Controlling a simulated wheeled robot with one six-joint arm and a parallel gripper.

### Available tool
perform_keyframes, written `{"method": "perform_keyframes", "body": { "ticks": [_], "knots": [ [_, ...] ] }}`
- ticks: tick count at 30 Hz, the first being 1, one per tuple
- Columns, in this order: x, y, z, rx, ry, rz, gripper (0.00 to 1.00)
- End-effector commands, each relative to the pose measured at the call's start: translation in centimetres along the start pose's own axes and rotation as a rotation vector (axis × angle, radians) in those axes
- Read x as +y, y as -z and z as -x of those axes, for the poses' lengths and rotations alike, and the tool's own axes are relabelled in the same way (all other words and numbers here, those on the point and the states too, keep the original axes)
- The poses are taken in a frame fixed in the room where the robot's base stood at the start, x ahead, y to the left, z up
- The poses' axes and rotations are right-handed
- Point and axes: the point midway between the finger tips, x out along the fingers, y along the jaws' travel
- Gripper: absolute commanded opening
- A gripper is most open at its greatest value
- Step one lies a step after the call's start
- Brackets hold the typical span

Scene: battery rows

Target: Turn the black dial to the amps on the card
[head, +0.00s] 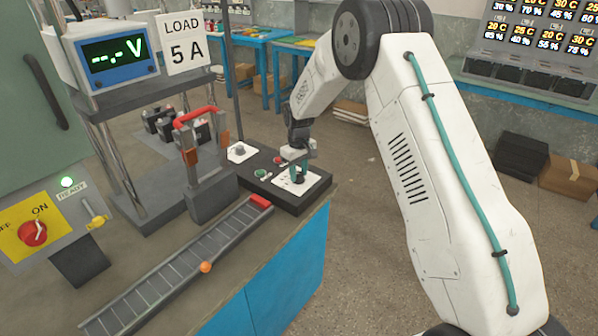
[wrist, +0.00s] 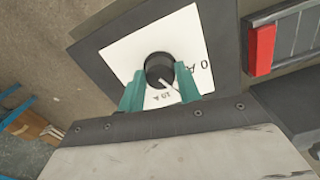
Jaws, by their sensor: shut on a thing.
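The card (head: 185,43) reads "LOAD 5 A" and stands beside the voltmeter in the head view. The black dial (wrist: 157,68) sits on a white scale plate (wrist: 120,56) in the wrist view. Its white pointer line slants toward the lower right of that picture. The marks "0 A" at the right and "10 A" below the dial show; other marks are hidden or unclear. My gripper (wrist: 159,74) is shut on the dial, one teal finger on each side. In the head view my gripper (head: 298,174) stands over the plate and hides the dial.
The dark control box (head: 312,200) also carries a green button (head: 261,172), a red button and a grey knob. A grey rail (head: 180,270) with an orange ball (head: 205,267) runs alongside. The voltmeter (head: 112,55) shows "--.- V". The red ON/OFF switch (head: 33,233) is at left.

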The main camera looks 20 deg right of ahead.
Motion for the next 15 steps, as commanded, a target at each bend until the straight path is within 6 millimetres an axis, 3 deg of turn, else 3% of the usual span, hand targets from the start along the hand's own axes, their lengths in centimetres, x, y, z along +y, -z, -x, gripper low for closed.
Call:
{"method": "perform_keyframes", "body": {
  "ticks": [1, 3, 11, 15],
  "knots": [
    [0.1, 0.2, 0.2, 0.007, -0.003, 0.000, 0.42],
    [0.1, 0.2, 0.2, 0.006, -0.002, 0.000, 0.56],
    [0.0, 0.1, 0.1, 0.003, -0.001, -0.001, 0.56],
    [0.0, 0.1, 1.4, 0.004, -0.002, 0.000, 0.56]
  ]
}}
